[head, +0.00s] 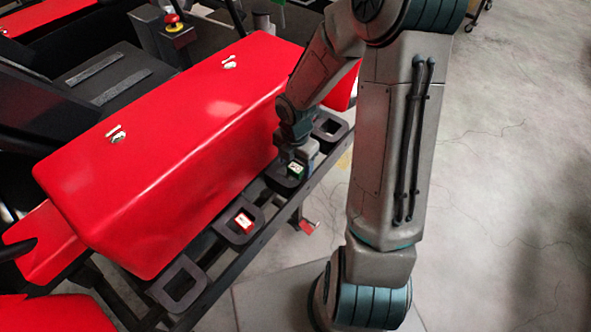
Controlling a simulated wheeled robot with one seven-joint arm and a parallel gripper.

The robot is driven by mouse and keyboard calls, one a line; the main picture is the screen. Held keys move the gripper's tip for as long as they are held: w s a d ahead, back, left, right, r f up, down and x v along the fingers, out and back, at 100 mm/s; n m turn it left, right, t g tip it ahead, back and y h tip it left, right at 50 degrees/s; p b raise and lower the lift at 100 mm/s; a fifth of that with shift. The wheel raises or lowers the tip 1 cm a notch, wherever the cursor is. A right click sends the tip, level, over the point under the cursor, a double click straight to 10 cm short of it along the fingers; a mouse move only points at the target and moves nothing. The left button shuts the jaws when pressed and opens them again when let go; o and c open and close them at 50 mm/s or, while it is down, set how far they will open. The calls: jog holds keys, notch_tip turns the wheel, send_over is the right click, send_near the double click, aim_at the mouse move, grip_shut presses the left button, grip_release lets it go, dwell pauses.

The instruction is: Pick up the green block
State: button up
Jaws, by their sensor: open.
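The green block (295,170) is small, with a pale top face, and sits in one of the dark square holders on the rail beside the red kart body. My gripper (297,160) is right above and behind it, pointing down, with its lower end close to the block. The fingers are small and partly hidden, and whether they touch the block cannot be told. The gripper is open. My arm comes down from the top of the picture.
A red block (243,222) sits in another holder (226,234) to the lower left. Empty holders stand at the near end (180,283) and farther up the rail (330,127). The large red kart panel (170,150) rises close to the left of my gripper. Grey floor (490,200) lies open on the right.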

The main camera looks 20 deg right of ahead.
jog(key=shift+f, duration=0.45)
jog(key=c, duration=1.1)
jog(key=shift+o, duration=0.2)
jog(key=shift+r, duration=0.15)
